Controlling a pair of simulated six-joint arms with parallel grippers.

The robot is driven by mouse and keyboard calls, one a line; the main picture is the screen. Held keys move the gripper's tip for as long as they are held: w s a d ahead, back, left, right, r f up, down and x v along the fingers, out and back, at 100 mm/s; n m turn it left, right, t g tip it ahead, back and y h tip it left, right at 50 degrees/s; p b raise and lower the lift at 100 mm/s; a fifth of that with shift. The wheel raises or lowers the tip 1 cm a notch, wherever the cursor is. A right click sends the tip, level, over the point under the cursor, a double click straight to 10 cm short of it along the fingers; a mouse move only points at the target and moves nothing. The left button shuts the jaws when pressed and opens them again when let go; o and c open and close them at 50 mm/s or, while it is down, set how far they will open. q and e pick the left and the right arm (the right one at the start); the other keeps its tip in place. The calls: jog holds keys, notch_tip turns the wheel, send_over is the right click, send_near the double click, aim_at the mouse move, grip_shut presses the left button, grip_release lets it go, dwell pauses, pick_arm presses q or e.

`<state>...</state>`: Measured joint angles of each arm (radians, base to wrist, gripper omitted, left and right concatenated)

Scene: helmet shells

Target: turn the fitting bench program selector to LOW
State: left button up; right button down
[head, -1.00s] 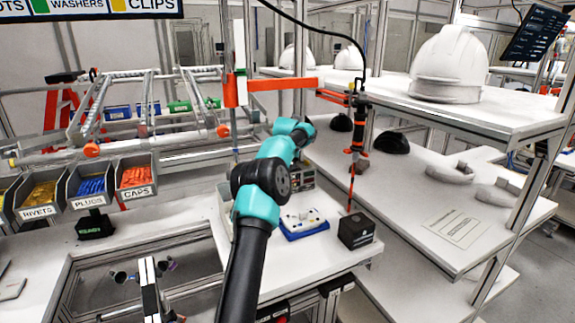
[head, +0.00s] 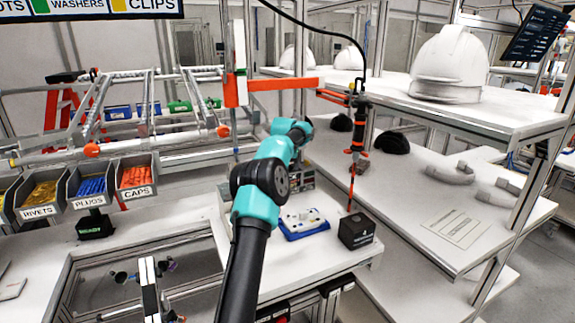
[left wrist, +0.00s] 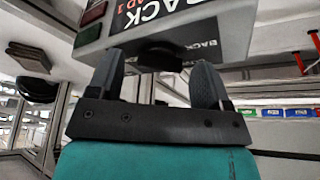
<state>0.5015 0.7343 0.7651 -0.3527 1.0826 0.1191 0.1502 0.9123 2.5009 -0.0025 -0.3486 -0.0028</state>
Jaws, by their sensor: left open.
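The program selector looks to be the dark round knob (left wrist: 158,54) on a grey control box (left wrist: 88,52) in the left wrist view. My left gripper (left wrist: 155,78) is open, with one finger on each side of the knob. I cannot tell whether the fingers touch it. The knob's pointer and a LOW mark cannot be made out. In the head view, part of a grey box (head: 305,180) shows behind my teal arm. My left gripper's fingers are hidden there. My right gripper is not in view.
A white and blue tray (head: 303,222) and a black box (head: 356,231) stand on the bench near my arm. An orange-banded hanging tool (head: 356,145) is to the right. Parts bins (head: 137,178) are at the left. White helmets stand on the shelf (head: 500,120).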

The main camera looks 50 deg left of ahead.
pick_arm(q)
jog(key=v, duration=1.7)
jog(key=shift+r, duration=0.25)
